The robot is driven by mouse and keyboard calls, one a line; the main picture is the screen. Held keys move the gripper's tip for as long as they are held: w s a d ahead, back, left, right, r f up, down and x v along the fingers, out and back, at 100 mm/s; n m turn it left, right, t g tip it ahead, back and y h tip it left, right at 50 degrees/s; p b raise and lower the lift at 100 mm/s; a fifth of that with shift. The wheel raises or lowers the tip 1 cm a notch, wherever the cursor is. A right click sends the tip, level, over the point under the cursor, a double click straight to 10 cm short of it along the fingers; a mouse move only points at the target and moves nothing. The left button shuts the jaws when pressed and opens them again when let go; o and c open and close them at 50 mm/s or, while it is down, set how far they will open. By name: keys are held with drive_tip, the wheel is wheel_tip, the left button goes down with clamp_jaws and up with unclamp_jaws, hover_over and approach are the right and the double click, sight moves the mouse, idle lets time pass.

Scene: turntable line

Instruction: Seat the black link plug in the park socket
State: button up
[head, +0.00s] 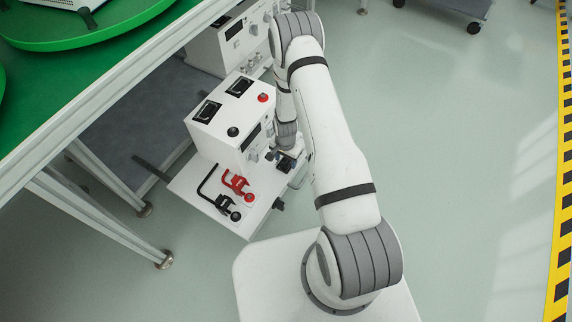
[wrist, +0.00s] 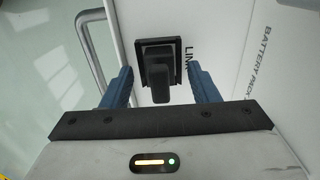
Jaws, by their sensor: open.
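The black link plug (wrist: 160,88) sits in a square black socket (wrist: 176,47) on a white panel in the wrist view. Letters reading "LINK" are partly visible beside it. My gripper (wrist: 161,80) is open, with its blue fingers left and right of the plug and a gap on each side. In the head view my gripper (head: 287,160) is at the front of the white battery unit, mostly hidden by my arm, and the plug cannot be made out. I cannot identify the park socket for certain; a small dark fitting (head: 279,204) shows on the cart's right edge.
The white unit (head: 228,112) carries black and red knobs. Red (head: 237,184) and black (head: 222,204) clamp-like handles lie on the white shelf before it. A green-topped table (head: 100,85) stands left. A metal handle (wrist: 92,45) is near the left finger. Open floor lies right.

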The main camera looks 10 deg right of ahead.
drive_tip(key=shift+r, duration=0.1)
drive_tip(key=c, duration=1.2)
